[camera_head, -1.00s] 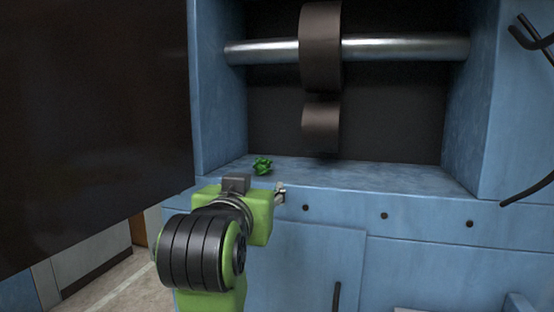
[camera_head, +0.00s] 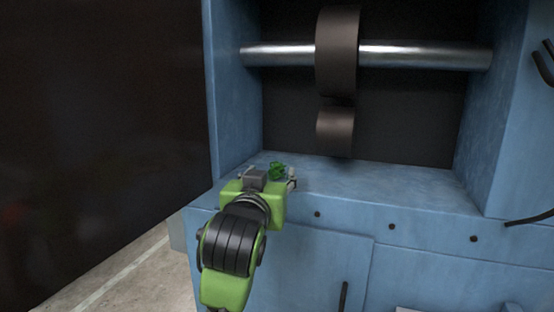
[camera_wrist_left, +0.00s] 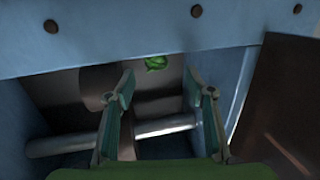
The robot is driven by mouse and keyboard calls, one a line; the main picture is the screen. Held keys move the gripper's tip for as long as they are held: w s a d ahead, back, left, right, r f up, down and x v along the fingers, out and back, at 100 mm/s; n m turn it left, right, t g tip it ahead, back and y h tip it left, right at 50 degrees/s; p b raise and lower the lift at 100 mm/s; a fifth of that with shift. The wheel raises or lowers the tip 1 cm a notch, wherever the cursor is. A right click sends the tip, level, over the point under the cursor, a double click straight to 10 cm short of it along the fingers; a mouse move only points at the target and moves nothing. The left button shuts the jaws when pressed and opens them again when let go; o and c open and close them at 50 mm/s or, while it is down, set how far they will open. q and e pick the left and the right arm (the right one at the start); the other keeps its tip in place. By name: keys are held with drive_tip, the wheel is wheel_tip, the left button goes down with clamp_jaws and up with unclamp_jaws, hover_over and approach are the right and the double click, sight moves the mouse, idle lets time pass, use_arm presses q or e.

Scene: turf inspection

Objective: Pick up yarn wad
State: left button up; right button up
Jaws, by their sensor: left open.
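The yarn wad is a small, bright green, crumpled lump (camera_head: 277,170) on the blue ledge (camera_head: 400,190) of the open cabinet niche, near its left front. It also shows in the left wrist view (camera_wrist_left: 156,63), just beyond the fingertips and between their lines. My left gripper (camera_head: 268,176) is open, with one finger on each side of the wad's direction. In the left wrist view its two fingers (camera_wrist_left: 160,78) are spread with nothing between them. The gripper body partly hides the ledge in front of the wad. My right gripper is not in view.
A metal bar (camera_head: 425,55) crosses the niche above, with a dark curled strip (camera_head: 337,50) hanging from it. The niche's left wall (camera_head: 235,100) is close to the wad. A large dark panel (camera_head: 100,130) fills the left. The ledge to the right is clear.

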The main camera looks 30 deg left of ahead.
sight(275, 168)
use_arm(q)
drive_tip(key=shift+x, duration=0.8)
drive_tip(key=p+x, duration=0.1)
drive_tip(key=x, duration=0.1)
drive_tip(key=p+x, duration=0.2)
drive_tip(key=shift+w+r, duration=0.25)
drive_tip(key=shift+w, duration=0.1)
drive_tip(key=shift+w+a+f, duration=0.1)
drive_tip(key=shift+w+f, duration=0.05)
drive_tip(key=shift+w, duration=0.15)
drive_tip(key=shift+c, duration=0.3)
drive_tip(key=c, duration=0.8)
